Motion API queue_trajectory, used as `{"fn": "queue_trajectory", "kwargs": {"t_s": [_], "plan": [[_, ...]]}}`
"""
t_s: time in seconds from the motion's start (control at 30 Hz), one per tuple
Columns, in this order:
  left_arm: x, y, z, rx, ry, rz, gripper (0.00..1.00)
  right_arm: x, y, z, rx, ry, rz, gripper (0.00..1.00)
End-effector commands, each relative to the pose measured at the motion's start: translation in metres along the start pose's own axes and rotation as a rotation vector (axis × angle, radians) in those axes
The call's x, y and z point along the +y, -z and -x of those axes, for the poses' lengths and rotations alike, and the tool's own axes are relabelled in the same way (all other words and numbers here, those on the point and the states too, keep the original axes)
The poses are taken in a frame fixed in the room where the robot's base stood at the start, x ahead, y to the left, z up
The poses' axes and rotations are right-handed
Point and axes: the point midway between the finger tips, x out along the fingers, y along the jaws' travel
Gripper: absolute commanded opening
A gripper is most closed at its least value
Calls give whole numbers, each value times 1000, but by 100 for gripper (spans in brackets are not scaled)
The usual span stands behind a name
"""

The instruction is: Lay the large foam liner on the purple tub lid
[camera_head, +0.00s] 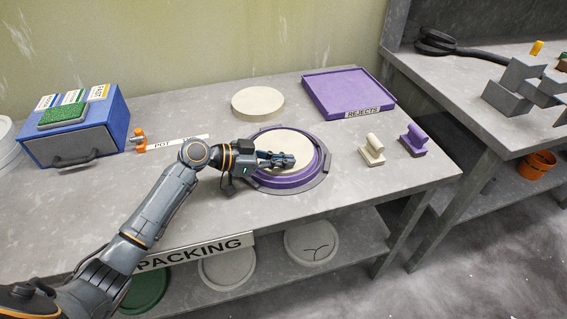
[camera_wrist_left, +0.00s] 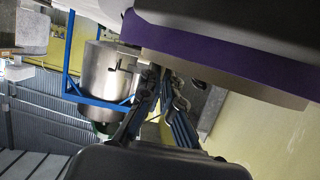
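The purple tub lid (camera_head: 318,168) sits in a dark ring on the grey table. A cream foam disc (camera_head: 291,146) lies inside its rim; its edge also shows beside the purple band in the left wrist view (camera_wrist_left: 235,86). A second cream disc (camera_head: 257,103) lies flat on the table behind the lid. Their sizes are hard to compare. My left gripper (camera_head: 284,160) reaches over the lid and hides part of the foam disc. In the left wrist view its fingers (camera_wrist_left: 157,74) converge near the foam, with nothing clearly between them. My right gripper is not in view.
A purple rejects tray (camera_head: 348,92) stands at the back right. A cream handled block (camera_head: 372,149) and a purple one (camera_head: 414,140) stand right of the lid. A blue box (camera_head: 74,127) stands at the left. The table front right of my arm is clear.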

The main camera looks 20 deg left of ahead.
Motion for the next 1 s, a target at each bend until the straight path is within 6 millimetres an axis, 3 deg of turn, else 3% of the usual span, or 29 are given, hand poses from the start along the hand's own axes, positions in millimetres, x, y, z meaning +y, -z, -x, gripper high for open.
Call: {"fn": "queue_trajectory", "kwargs": {"t_s": [0.3, 0.47, 0.83, 1.0], "plan": [[0, -2, -1, 1, 0, 0, 0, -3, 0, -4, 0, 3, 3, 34], [0, -1, 0, 1, 0, 0, 28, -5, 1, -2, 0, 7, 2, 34], [0, 4, 2, 1, 0, 0, 28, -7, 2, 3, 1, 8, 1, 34], [0, 0, 27, -3, 2, 0, 28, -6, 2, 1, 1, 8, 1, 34]]}}
